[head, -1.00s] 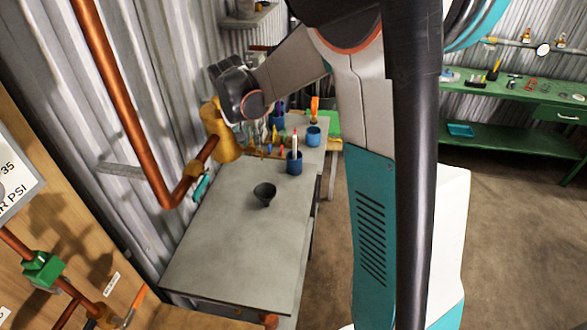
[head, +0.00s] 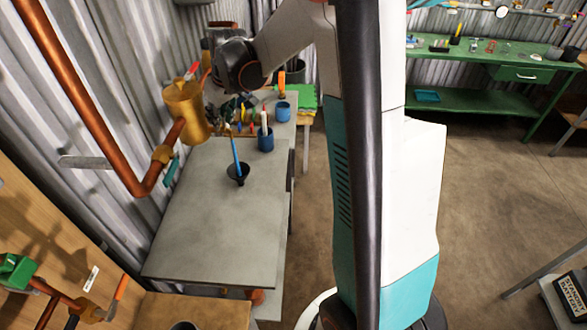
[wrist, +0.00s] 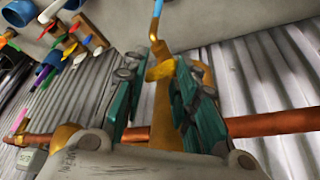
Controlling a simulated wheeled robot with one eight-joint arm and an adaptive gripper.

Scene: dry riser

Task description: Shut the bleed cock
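The brass bleed cock (wrist: 160,95) shows in the wrist view between the two teal fingers of my gripper (wrist: 163,90). A gap shows beside it on the left; contact with the right finger is unclear. A thin blue strand, perhaps water, leaves its spout (wrist: 155,38). In the head view a blue strand (head: 235,150) runs into a dark funnel-shaped cup (head: 239,172) on the grey bench. A large brass body (head: 186,110) on the copper pipe partly hides the area by my gripper there. The cock's handle position is not clear.
A green valve (head: 17,270) and orange lever (head: 122,286) are at lower left.

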